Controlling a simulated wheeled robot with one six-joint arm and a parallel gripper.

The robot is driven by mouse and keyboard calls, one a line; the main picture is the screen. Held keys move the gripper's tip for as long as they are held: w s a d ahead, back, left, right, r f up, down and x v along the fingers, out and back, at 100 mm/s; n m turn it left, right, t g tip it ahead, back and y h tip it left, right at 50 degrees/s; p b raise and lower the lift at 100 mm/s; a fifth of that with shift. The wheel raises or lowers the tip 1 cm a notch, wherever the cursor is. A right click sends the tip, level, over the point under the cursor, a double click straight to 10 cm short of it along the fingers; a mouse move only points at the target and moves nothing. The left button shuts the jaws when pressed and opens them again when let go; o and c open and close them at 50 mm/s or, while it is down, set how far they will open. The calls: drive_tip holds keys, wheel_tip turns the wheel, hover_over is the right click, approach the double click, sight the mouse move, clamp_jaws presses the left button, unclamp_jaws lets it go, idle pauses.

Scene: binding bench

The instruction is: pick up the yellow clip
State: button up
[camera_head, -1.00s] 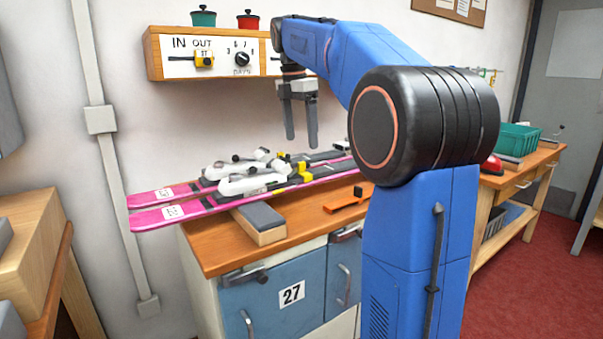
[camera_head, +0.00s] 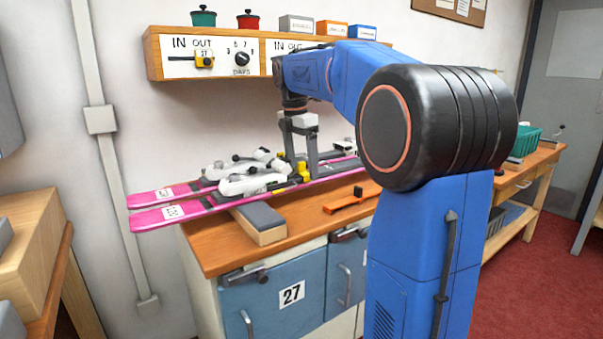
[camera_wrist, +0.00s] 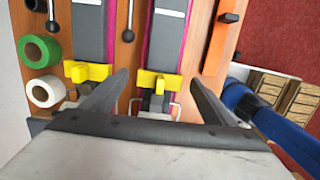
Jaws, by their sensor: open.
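Two yellow clip-like pieces sit on the pair of skis; I cannot tell which one is the named yellow clip. One yellow clip (camera_wrist: 145,79) lies on the right ski in the wrist view, between my fingertips and apart from them. The other yellow piece (camera_wrist: 78,73) lies on the left ski, outside the left finger. My gripper (camera_wrist: 159,77) is open and empty, pointing down over the skis. In the head view my gripper (camera_head: 302,167) is low by the yellow parts (camera_head: 305,175), with its fingers partly hiding them.
The pink skis (camera_head: 155,213) with white bindings (camera_head: 250,182) lie across the wooden bench (camera_head: 215,255). A grey-topped block (camera_head: 262,222) supports them. An orange tool (camera_head: 347,204) lies in front. Green tape (camera_wrist: 40,50) and white tape (camera_wrist: 45,91) rolls lie left in the wrist view. A shelf (camera_head: 153,55) hangs behind.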

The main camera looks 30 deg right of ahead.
drive_tip(key=c, duration=1.1)
drive_tip(key=shift+c, duration=0.2)
drive_tip(key=shift+r, duration=0.1)
wheel_tip(320, 180, up, 16)
idle(0.8)
